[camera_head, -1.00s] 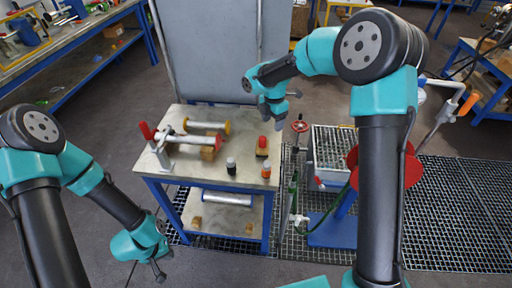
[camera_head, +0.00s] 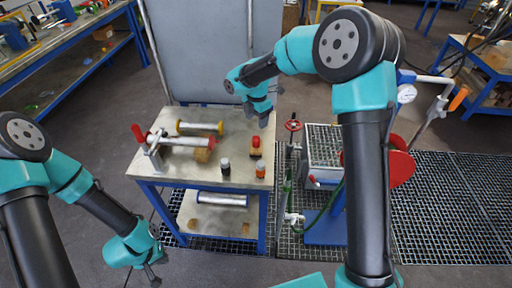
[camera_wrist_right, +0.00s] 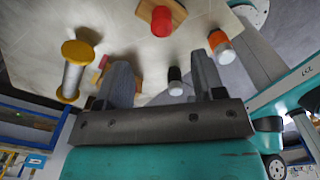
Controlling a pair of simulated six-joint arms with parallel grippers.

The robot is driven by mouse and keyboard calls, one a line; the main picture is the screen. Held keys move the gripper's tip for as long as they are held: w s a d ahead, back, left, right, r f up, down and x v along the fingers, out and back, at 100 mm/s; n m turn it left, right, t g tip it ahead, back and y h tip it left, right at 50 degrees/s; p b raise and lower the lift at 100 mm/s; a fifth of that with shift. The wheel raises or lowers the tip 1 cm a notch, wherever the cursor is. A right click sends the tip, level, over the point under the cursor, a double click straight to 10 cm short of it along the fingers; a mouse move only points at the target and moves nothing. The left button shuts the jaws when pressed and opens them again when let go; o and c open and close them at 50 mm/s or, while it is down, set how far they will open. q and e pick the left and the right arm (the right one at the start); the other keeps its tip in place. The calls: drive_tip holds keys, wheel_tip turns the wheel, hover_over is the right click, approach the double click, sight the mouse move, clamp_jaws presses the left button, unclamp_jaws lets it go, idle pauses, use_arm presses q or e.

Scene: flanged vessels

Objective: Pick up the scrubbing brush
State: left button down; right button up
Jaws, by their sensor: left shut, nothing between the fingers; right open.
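The scrubbing brush, which looks like a wooden block with a red knob (camera_head: 256,147), rests near the right edge of the metal table top. In the right wrist view it shows at the top centre (camera_wrist_right: 161,20), beyond the fingertips. My right gripper (camera_head: 258,114) is open and empty, above and behind the brush, with a gap between them. Its two fingers also show in the right wrist view (camera_wrist_right: 163,77). My left gripper (camera_head: 155,272) is shut and empty, low in front of the table and far from the brush.
A black-and-white bottle (camera_head: 225,167) and an orange-and-black bottle (camera_head: 260,171) stand close in front of the brush. A flanged spool with yellow ends (camera_head: 200,127) and a red-handled clamp stand (camera_head: 152,155) are to the left. A grated basin (camera_head: 325,145) stands right of the table.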

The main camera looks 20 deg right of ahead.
sight(256, 137)
wheel_tip(256, 137, down, 6)
drive_tip(key=shift+f, duration=0.2)
drive_tip(key=shift+s+a+f, duration=0.1)
drive_tip(key=shift+f, duration=1.2)
drive_tip(key=shift+s+a+f, duration=0.1)
drive_tip(key=shift+f, duration=1.15)
drive_tip(key=c, duration=1.1)
drive_tip(key=shift+r, duration=0.1)
